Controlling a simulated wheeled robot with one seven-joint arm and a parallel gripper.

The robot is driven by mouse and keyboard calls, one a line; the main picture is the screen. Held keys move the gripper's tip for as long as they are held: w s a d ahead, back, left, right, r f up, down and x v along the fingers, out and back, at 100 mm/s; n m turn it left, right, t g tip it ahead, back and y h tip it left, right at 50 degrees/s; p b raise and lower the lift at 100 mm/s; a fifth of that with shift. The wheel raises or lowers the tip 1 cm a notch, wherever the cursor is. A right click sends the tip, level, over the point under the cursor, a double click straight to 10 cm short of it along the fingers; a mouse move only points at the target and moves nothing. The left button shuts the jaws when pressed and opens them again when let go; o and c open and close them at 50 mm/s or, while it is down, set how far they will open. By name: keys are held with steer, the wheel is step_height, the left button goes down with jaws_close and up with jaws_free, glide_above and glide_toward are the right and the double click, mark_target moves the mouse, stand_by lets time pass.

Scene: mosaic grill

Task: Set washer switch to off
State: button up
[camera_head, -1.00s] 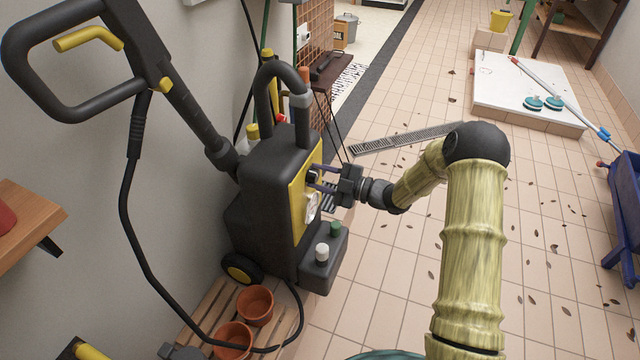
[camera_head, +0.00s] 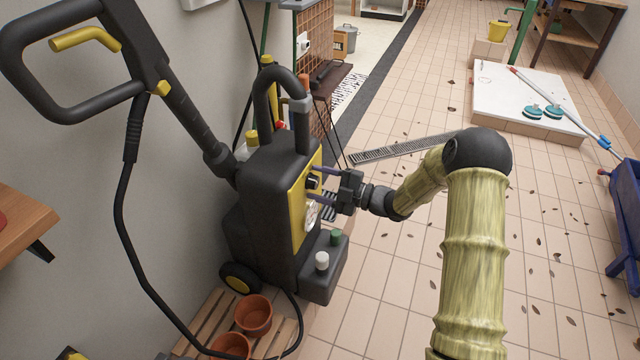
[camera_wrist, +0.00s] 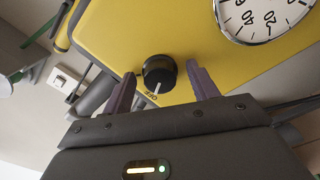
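The pressure washer (camera_head: 268,200) is a dark grey upright body with a yellow front panel. Its switch is a round black knob (camera_wrist: 159,74) with a white pointer line, on the yellow panel (camera_wrist: 150,30) in the wrist view. The pointer line faces the "OFF" lettering below it in that view. The knob (camera_head: 313,182) also shows in the head view. My gripper (camera_wrist: 160,92) is open, with one purple-grey finger on each side of the knob and visible gaps between. In the head view my gripper (camera_head: 325,185) is at the panel. Whether the fingertips touch the panel is unclear.
A pressure gauge (camera_wrist: 266,15) sits beside the knob. White and green caps (camera_head: 322,261) stand on the washer's lower ledge. Terracotta pots (camera_head: 253,314) are on a wooden pallet. A wall stands left of the washer; tiled floor (camera_head: 400,270) to the right is open.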

steer(key=p+v, duration=0.2)
steer(key=v, duration=1.5)
steer(key=shift+d, duration=0.2)
steer(key=shift+r, duration=0.1)
stand_by(0.4)
